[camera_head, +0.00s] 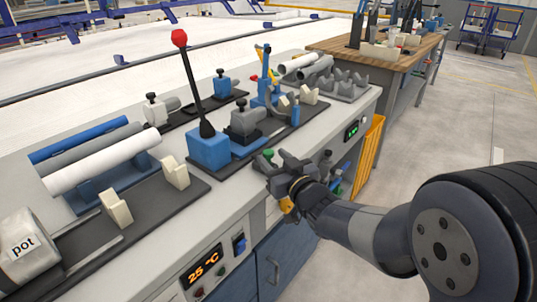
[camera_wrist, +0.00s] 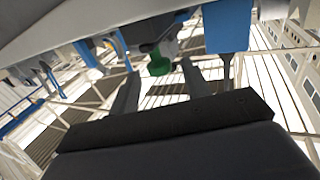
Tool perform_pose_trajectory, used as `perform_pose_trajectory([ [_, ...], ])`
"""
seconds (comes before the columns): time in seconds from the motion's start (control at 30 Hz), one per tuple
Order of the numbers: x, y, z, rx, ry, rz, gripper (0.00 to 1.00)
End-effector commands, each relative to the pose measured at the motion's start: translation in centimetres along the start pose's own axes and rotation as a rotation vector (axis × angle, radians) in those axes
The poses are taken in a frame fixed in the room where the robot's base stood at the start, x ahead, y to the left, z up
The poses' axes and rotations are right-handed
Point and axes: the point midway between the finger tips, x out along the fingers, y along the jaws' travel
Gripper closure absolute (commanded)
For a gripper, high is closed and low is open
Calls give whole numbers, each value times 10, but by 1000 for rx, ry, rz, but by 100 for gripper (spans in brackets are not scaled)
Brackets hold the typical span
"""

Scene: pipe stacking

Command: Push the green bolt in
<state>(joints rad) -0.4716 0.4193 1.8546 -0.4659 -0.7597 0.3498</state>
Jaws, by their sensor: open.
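The green bolt (camera_head: 268,153) is a small green knob near the front edge of the bench, below the black and grey clamp. In the wrist view the green bolt (camera_wrist: 158,66) appears between and slightly beyond the tips of my two fingers. My gripper (camera_head: 275,162) is open at the bench edge, close to the bolt. In the wrist view my gripper (camera_wrist: 160,75) shows a finger on each side of the bolt, with visible gaps. I cannot tell whether anything touches it. The bolt's shaft is mostly hidden.
A blue block with a red-knobbed lever (camera_head: 208,148) stands left of my gripper. The grey clamp (camera_head: 245,120) is just behind. Blue, grey and white pipes (camera_head: 100,165) lie on a rack at left. An orange panel (camera_head: 366,155) hangs at the bench's right end.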

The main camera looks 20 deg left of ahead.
Motion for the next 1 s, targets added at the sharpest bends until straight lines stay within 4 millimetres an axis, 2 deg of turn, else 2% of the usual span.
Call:
perform_pose_trajectory([
  [0.1,17,0,1,0,-1,-1,55],
  [0.23,28,0,1,0,0,0,55],
  [0.6,33,0,0,0,-1,1,55],
  [1.0,33,0,0,0,-1,1,87],
])
